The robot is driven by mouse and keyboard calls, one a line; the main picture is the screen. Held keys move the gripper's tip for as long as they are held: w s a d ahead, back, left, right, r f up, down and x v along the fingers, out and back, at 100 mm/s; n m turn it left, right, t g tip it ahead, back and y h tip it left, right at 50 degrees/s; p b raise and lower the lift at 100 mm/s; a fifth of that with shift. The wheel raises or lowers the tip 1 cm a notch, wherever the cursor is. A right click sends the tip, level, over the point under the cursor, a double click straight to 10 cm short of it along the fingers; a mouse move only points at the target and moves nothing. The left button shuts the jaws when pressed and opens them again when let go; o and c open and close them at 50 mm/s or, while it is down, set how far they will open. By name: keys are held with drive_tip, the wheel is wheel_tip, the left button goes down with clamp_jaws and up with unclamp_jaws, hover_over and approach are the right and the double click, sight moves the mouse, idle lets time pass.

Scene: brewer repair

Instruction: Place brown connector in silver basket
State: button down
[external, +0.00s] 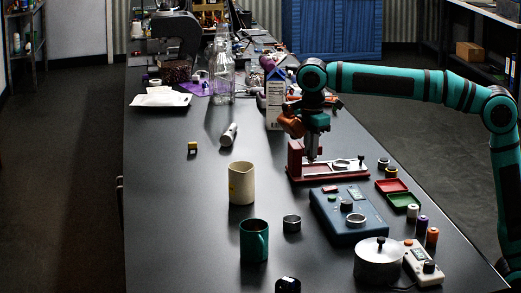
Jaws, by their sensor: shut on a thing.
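My gripper (312,155) points down over the red stand (297,162) with its silver plate (345,165). It is shut on a small greyish thing, too small to identify. I cannot pick out the brown connector with certainty. Two small dark-and-tan pieces (387,168) stand right of the stand.
A cream cup (241,184), a green mug (254,240) and a lidded silver pot (379,262) stand nearby. Red and green trays (393,186) lie at the right. A carton (275,100) and glass bottle (221,75) stand behind. The table's left-middle is mostly clear.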

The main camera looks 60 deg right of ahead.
drive_tip(key=shift+r, duration=0.5)
drive_tip(key=shift+a, duration=0.1)
drive_tip(key=s+a+r+n, duration=0.1)
drive_tip(key=s+a+n, duration=0.3)
drive_tip(key=a+n, duration=0.5)
drive_tip(key=s+a+n, duration=0.3)
drive_tip(key=a+n, duration=0.1)
drive_tip(key=a, duration=0.8)
drive_tip(key=shift+f, duration=4.55)
